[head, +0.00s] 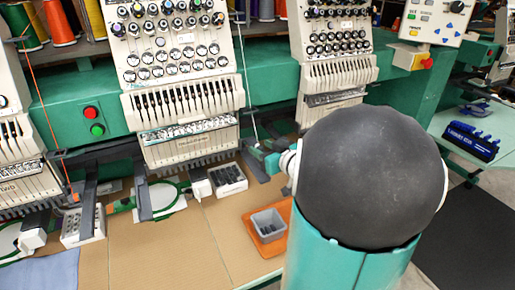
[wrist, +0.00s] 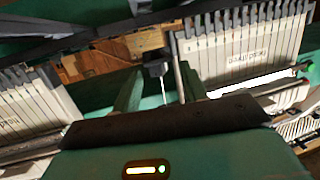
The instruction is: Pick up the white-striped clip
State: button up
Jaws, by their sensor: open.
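A small dark clip (wrist: 158,69) hangs at the end of a thin white cord (wrist: 165,92) in the wrist view, where the scene is upside down. No white stripe can be made out on it. My gripper (wrist: 159,82) is open, its green fingers on either side of the cord with the clip near their tips. I see no finger closed on it. In the head view the white cord (head: 246,80) runs down to my gripper (head: 262,156), small and partly hidden by my own arm; the clip is not clear there.
Embroidery heads (head: 186,100) stand close on the left. An orange cord (head: 42,95) hangs further left. A grey bin (head: 268,222) sits in an orange tray (head: 246,228) on the tan table (head: 170,250). A blue rack (head: 470,140) stands on the right.

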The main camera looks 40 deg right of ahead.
jog(key=shift+w, duration=0.1)
grip_shut()
jog(key=shift+r, duration=0.2)
dwell(0.5)
